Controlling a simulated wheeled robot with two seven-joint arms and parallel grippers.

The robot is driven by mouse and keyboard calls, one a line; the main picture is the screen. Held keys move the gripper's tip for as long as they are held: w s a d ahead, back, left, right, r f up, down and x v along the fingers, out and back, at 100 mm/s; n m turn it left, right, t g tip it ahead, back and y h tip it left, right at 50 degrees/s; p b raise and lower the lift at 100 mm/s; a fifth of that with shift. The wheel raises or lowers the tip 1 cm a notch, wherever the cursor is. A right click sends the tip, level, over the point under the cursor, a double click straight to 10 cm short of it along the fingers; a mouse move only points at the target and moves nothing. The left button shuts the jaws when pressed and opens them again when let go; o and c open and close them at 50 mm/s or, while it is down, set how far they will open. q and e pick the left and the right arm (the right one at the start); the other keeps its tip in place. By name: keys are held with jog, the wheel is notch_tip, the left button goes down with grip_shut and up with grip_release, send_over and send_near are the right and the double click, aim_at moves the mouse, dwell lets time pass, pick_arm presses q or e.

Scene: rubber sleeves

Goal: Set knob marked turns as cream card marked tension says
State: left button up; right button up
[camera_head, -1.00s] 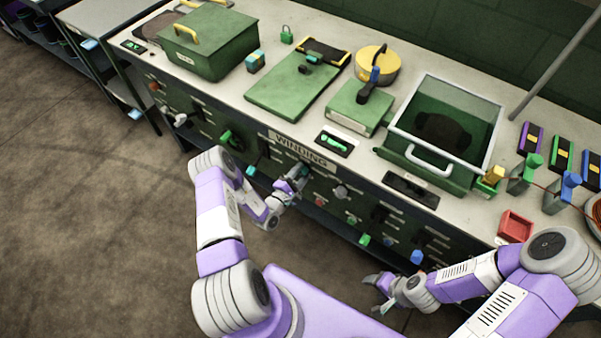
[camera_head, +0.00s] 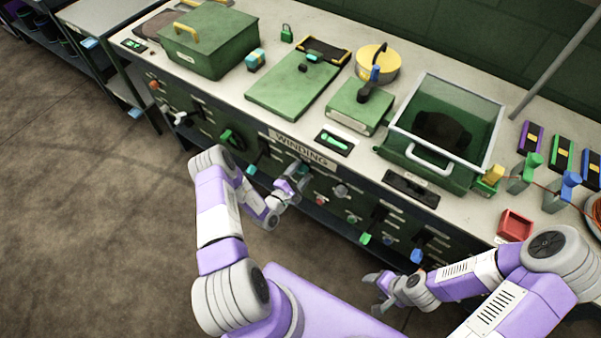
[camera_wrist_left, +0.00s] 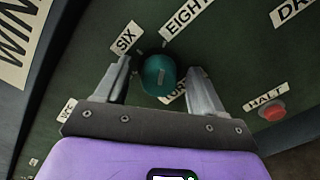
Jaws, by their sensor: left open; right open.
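A teal knob (camera_wrist_left: 158,75) sits on the dark green panel in the left wrist view, with a short pale mark on its face. Cream labels SIX (camera_wrist_left: 125,40) and EIGHT (camera_wrist_left: 187,17) stand around it; another label below it is partly hidden. My left gripper (camera_wrist_left: 160,70) is open, its fingers on either side of the knob; whether they touch it I cannot tell. It also shows at the bench front in the head view (camera_head: 298,172). My right gripper (camera_head: 377,290) is open and empty, low in front of the bench. I cannot make out a card marked tension.
A red button (camera_wrist_left: 272,110) with a HALT label is right of the knob. The bench front (camera_head: 340,205) carries several other knobs and levers. On top are a green box (camera_head: 208,45), a glass-topped case (camera_head: 440,120) and a red tray (camera_head: 515,225). Floor at left is clear.

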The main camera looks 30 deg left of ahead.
pick_arm(q)
jog(key=s+p, duration=0.1)
jog(key=s, duration=0.6)
jog(key=shift+s+a, duration=0.2)
jog(key=shift+a, duration=0.1)
dwell(0.4)
